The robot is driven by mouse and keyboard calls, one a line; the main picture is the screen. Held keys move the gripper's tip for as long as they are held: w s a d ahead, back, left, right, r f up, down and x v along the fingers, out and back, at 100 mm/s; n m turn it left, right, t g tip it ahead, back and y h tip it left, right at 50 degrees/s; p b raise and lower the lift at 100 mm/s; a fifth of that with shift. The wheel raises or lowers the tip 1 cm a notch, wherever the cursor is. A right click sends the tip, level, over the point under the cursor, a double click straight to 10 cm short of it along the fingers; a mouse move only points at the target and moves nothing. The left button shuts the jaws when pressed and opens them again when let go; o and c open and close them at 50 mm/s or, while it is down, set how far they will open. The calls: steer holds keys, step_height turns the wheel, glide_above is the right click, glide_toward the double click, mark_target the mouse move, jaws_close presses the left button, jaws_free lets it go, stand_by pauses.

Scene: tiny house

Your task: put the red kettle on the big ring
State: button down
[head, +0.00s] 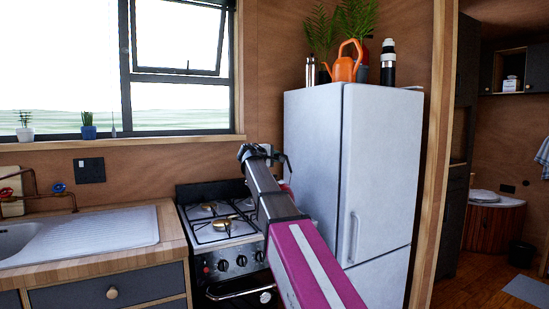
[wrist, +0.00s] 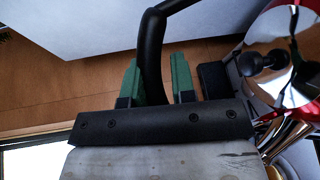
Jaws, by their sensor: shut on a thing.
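The red kettle (wrist: 305,85), shiny red and chrome, shows in part at the right edge of the wrist view. Its black handle (wrist: 152,50) runs between the green fingers of my gripper (wrist: 156,64), which is shut on it. In the head view my gripper (head: 252,151) is raised above the back of the stove. Most of the kettle is hidden there behind my arm. The gas stove (head: 207,236) has several burners; a front ring (head: 222,224) and a back ring (head: 208,206) show. My arm covers the stove's right side, so I cannot tell which ring is biggest.
A tall white fridge (head: 315,150) stands close to the right of the stove. The sink counter (head: 100,235) is on the left. An orange watering can (head: 344,65), plants and a flask (head: 388,62) stand on the fridge. A window is behind the counter.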

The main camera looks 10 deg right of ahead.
steer(key=c, duration=0.9)
jaws_free()
steer(key=shift+o, duration=0.2)
steer(key=shift+f, duration=0.15)
